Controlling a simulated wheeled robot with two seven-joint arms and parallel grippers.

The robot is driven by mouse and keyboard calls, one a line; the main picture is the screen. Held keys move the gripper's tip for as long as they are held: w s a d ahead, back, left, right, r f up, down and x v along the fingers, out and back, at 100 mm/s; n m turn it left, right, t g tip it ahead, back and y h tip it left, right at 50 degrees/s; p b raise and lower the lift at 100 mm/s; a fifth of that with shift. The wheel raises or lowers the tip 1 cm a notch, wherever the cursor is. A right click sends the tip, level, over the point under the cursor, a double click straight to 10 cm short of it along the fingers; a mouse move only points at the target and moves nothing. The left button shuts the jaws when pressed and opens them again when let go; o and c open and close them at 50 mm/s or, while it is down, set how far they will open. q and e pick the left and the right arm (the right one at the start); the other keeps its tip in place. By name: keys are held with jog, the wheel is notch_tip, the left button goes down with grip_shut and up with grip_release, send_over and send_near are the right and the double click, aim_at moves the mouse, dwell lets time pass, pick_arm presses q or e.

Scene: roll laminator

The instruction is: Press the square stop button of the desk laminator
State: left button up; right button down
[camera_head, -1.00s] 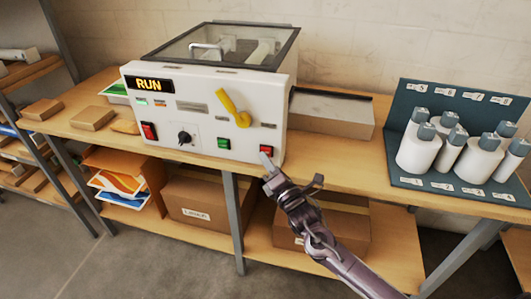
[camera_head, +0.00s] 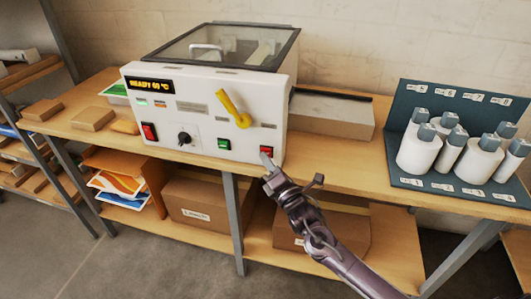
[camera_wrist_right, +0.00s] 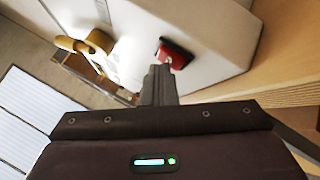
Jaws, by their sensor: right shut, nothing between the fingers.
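The white desk laminator (camera_head: 205,115) stands on the wooden bench, and its display (camera_head: 150,85) reads "READY" with a temperature. The red square button (camera_head: 266,150) is at the lower right of its front panel; it also shows in the right wrist view (camera_wrist_right: 178,54). A green button (camera_head: 224,144) is to its left. My right gripper (camera_head: 266,160) is shut and empty, its tips at the red button's lower edge. In the right wrist view the closed fingers (camera_wrist_right: 160,80) point at the red button; contact cannot be told. My left gripper is not in view.
A yellow lever (camera_head: 235,110), a black knob (camera_head: 184,138) and a red rocker switch (camera_head: 149,131) are on the same panel. A rack of white bottles (camera_head: 418,150) stands at the right. Boxes lie on the shelf below.

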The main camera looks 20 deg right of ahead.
jog(key=shift+s+a, duration=0.35)
jog(key=shift+s, duration=0.2)
jog(key=shift+p, duration=0.35)
jog(key=s+a+p, duration=0.1)
jog(key=s, duration=0.1)
jog(key=s+a+p, duration=0.1)
jog(key=s, duration=0.1)
jog(key=shift+a, duration=0.4)
